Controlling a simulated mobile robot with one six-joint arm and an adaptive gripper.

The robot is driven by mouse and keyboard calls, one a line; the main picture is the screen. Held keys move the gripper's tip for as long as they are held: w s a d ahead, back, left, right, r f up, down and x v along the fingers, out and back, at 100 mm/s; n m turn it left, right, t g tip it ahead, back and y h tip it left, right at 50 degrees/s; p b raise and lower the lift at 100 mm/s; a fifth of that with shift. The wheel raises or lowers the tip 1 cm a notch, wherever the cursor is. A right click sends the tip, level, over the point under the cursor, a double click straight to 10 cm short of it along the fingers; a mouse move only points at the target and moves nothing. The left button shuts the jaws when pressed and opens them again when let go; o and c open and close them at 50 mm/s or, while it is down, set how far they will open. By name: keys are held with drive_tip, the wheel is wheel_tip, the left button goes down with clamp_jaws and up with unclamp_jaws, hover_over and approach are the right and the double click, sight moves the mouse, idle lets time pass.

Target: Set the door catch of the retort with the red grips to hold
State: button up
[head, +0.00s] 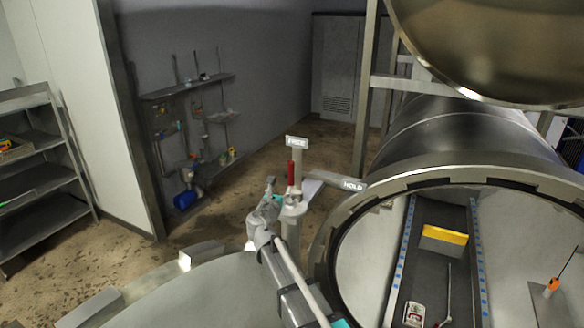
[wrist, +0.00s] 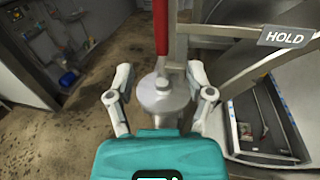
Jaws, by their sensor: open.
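The door catch is a lever with a red grip (head: 291,173), standing upright on a round grey hub (head: 293,199) beside the open retort (head: 420,160). The grip points up toward the FREE plate (head: 297,143); the HOLD plate (head: 353,185) is to the right, on a side arm. In the wrist view the red grip (wrist: 161,25) rises above the hub (wrist: 163,96), with the HOLD plate (wrist: 286,37) at upper right. My gripper (head: 267,200) is close to the hub. In the wrist view its fingers (wrist: 160,75) are spread to either side of the hub, holding nothing.
The round retort door (head: 490,40) hangs at upper right. A yellow-topped block (head: 444,236) lies on the track inside the retort. A wall shelf (head: 187,87) and a metal rack (head: 35,150) stand at left. The floor (head: 110,225) between them is clear.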

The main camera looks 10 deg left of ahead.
sight(290, 172)
drive_tip(key=shift+w, duration=0.15)
drive_tip(key=w, duration=0.4)
drive_tip(key=w+d, duration=0.1)
drive_tip(key=w, duration=0.4)
drive_tip(key=w+d, duration=0.1)
drive_tip(key=w, duration=0.3)
drive_tip(key=shift+w+d, duration=0.1)
drive_tip(key=shift+w, duration=0.1)
